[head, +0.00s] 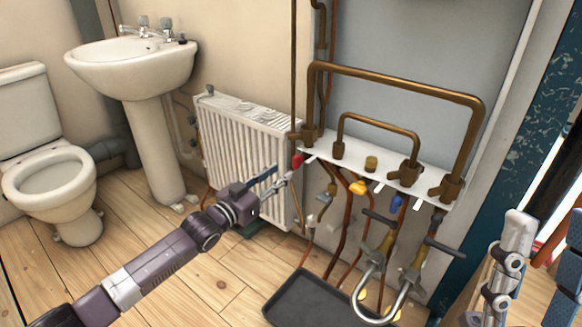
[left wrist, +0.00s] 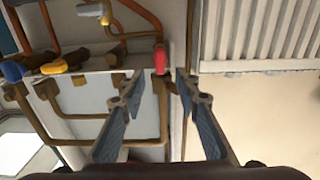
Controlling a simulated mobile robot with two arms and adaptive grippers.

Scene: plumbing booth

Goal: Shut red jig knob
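The red jig knob (head: 297,160) sits at the left end of the white jig plate (head: 326,160), next to the radiator. My left gripper (head: 277,181) is open just to the left of the knob and a little below it in the head view. In the left wrist view the red knob (left wrist: 160,59) shows ahead, between the lines of the two spread fingers of the left gripper (left wrist: 160,92). The fingers look empty, and I see no clear contact with the knob.
A yellow knob (head: 357,187) and a blue knob (head: 396,204) are on the same jig. Copper pipes (head: 400,82) arch above the plate. The radiator (head: 240,140) stands close behind my left gripper. A dark tray (head: 315,302) lies on the floor below.

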